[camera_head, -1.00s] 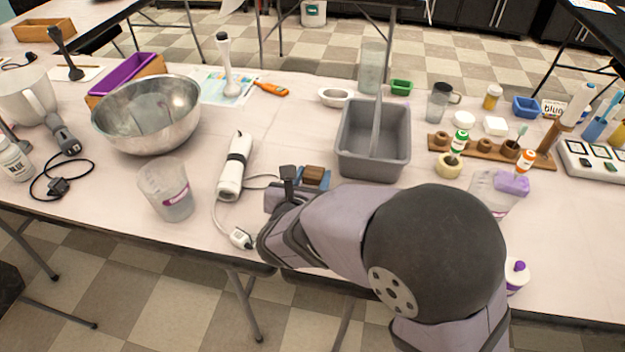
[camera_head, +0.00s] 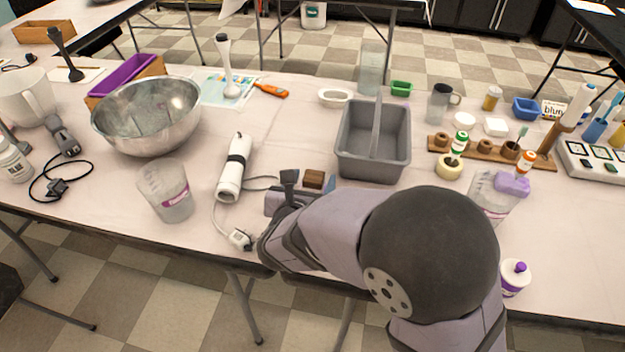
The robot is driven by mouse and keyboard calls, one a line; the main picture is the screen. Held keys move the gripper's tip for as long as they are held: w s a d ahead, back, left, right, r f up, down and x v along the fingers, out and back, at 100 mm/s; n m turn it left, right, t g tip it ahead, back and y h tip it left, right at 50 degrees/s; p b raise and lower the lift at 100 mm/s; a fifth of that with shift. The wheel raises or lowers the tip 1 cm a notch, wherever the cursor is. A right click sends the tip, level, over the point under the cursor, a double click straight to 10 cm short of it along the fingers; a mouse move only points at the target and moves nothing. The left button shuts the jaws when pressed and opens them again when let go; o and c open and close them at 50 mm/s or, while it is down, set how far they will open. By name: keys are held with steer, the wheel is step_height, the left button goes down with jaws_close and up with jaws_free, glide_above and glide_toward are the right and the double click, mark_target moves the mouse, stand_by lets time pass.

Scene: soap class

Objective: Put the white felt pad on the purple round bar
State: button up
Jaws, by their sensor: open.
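I cannot single out the white felt pad for sure; a white round piece (camera_head: 464,120) and a white square piece (camera_head: 495,126) lie at the right, behind the wooden rack. No clearly round purple bar shows; a purple block (camera_head: 512,184) sits at the top of a clear jug (camera_head: 489,203) at the right. My gripper (camera_head: 291,190) is low over the table's front middle, seen from behind, and counts as open. A brown block (camera_head: 314,179) is just beyond its fingers. What lies between the fingers is hidden by my arm.
A grey basket (camera_head: 347,145) stands behind my gripper. A white stick blender (camera_head: 231,180) with a cable lies to the left, near a clear beaker (camera_head: 157,195) and a steel bowl (camera_head: 115,125). A wooden rack (camera_head: 479,150) with bottles is at the right. Bare table shows left of the basket.

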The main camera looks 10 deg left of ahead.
steer(key=p+v, duration=0.1)
steer(key=v, duration=1.1)
steer(key=shift+r, duration=0.15)
steer(key=s+d+r+m+g+h+p, duration=0.15)
steer(key=d+m+g+h+p, duration=0.6)
steer(key=d+m, duration=1)
steer(key=s+d+r+m+g+y+p, duration=0.6)
steer(key=m+p, duration=0.8)
steer(key=m, duration=0.4)
steer(key=s+d+r+y, duration=0.1)
steer(key=s+d+r, duration=0.1)
steer(key=d, duration=0.1)
steer(key=shift+d+p, duration=0.3)
steer(key=shift+p, duration=0.05)
steer(key=shift+s+m+y, duration=0.15)
steer(key=shift+m+y, duration=0.1)
